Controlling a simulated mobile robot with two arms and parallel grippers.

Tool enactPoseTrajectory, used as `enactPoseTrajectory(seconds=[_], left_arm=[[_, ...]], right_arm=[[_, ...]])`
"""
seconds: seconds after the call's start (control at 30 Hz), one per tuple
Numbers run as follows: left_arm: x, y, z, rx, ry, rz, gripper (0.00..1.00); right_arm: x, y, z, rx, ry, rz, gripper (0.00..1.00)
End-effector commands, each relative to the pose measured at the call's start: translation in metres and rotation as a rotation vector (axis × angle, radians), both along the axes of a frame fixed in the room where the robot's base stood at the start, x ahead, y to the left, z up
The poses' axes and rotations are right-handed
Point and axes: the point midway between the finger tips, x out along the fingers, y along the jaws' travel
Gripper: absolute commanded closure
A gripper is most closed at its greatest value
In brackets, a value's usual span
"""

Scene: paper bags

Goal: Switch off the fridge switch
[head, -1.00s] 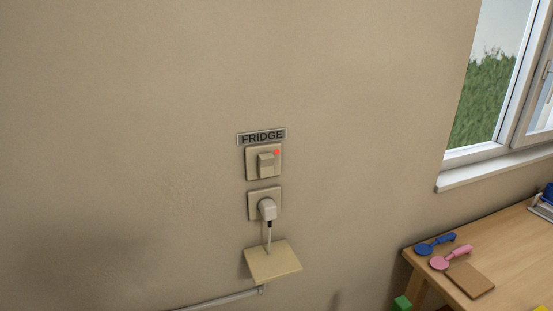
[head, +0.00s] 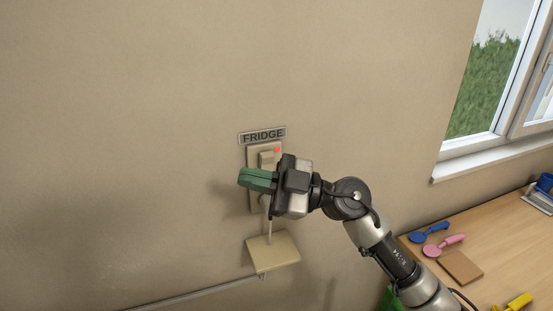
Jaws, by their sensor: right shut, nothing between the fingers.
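The fridge switch (head: 267,157) is a beige wall plate with a rocker, under a grey label reading FRIDGE (head: 263,136). A small red light glows at its upper right. Whether the fingers touch the switch or wall cannot be told. My left gripper is out of view.
A white plug (head: 265,201) with a cord sits in the socket, partly hidden. A wooden table (head: 500,245) with blue and pink utensils stands at the right, under a window. The wall left of the switch is clear.

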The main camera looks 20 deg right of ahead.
Motion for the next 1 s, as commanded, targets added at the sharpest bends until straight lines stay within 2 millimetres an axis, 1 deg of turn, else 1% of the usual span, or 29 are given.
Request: enactPoseTrajectory(seconds=[0.03,0.07,0.1,0.13,0.17,0.2,0.27,0.3,0.33,0.4,0.43,0.5,0.57,0.87,1.0], left_arm=[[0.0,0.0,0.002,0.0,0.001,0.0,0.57],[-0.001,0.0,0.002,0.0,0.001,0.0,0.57],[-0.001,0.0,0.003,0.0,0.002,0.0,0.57],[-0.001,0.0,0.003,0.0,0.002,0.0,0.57],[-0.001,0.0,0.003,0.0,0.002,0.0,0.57],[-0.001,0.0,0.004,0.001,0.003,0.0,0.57],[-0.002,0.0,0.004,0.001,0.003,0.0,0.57],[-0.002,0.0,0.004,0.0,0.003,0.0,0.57],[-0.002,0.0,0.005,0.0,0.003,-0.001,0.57],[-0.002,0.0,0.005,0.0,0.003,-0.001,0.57],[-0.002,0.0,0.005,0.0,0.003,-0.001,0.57],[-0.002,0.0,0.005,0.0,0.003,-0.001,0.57],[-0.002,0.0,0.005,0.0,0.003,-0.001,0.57],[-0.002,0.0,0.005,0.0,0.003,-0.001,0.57],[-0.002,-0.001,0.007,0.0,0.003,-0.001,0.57]], right_arm=[[-0.003,0.001,0.008,-0.16,0.001,0.051,1.0],[-0.003,0.0,0.008,-0.261,0.023,0.068,1.0],[-0.002,-0.005,0.007,-0.393,0.063,0.07,1.0],[-0.001,-0.011,0.006,-0.485,0.099,0.056,1.0],[0.002,-0.019,0.006,-0.573,0.14,0.032,1.0],[0.005,-0.031,0.006,-0.677,0.197,-0.014,1.0],[0.01,-0.052,0.009,-0.804,0.283,-0.103,1.0],[0.013,-0.066,0.013,-0.869,0.338,-0.168,1.0],[0.014,-0.075,0.015,-0.908,0.377,-0.215,1.0],[0.016,-0.095,0.021,-0.972,0.455,-0.314,1.0],[0.017,-0.101,0.023,-0.989,0.479,-0.349,1.0],[0.017,-0.112,0.027,-1.015,0.525,-0.408,1.0],[0.017,-0.118,0.028,-1.025,0.547,-0.437,1.0],[0.017,-0.119,0.028,-1.029,0.556,-0.446,1.0],[0.02,-0.117,0.024,-1.029,0.557,-0.442,1.0]])
